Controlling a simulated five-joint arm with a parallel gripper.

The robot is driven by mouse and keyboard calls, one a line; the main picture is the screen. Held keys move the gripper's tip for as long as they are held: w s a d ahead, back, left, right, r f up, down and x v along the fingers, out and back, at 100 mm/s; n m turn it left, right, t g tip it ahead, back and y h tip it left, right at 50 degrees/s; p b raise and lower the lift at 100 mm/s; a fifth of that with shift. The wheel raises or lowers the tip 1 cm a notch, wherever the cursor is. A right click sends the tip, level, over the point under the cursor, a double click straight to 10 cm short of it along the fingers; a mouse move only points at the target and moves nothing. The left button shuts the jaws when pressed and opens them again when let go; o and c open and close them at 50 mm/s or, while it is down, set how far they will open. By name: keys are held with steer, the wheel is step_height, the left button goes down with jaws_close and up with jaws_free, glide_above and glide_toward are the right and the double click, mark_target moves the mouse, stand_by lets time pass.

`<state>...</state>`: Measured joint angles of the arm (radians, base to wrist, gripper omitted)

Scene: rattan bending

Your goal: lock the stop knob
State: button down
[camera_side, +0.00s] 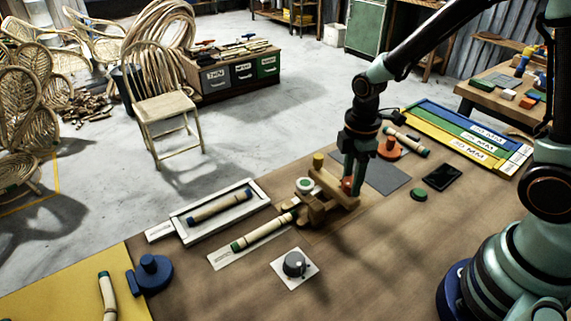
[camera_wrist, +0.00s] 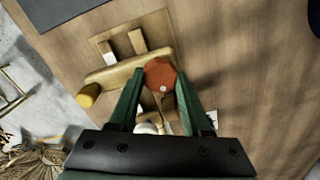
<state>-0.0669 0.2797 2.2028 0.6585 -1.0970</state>
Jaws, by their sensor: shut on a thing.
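The red stop knob (camera_wrist: 160,72) is a faceted cap with a small white dot near its lower edge. It sits on the wooden bending jig (camera_side: 335,192), and in the side view a sliver of it (camera_side: 347,184) shows under my gripper. My gripper (camera_side: 350,178) reaches down from above to the jig. In the wrist view my gripper (camera_wrist: 161,78) has its green fingers on both sides of the knob, shut on it. The jig has a light wooden bar with a yellow end cap (camera_wrist: 88,95). The knob's underside is hidden.
A grey dial (camera_side: 294,264) on a white plate stands in front of the jig. A green-tipped rattan piece (camera_side: 262,231) lies on a label left of it, and another (camera_side: 220,207) lies in a white tray. An orange holder (camera_side: 390,148) stands behind. The bench at front right is clear.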

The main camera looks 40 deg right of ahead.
steer(key=shift+m, duration=0.4)
steer(key=m, duration=0.3)
steer(key=shift+m, duration=0.4)
steer(key=m, duration=0.4)
steer(key=shift+m, duration=0.3)
steer(key=m, duration=0.4)
steer(key=shift+d, duration=0.1)
steer(key=m, duration=0.4)
steer(key=shift+m, duration=0.5)
steer(key=shift+w, duration=0.1)
steer(key=shift+c, duration=1.7)
jaws_free()
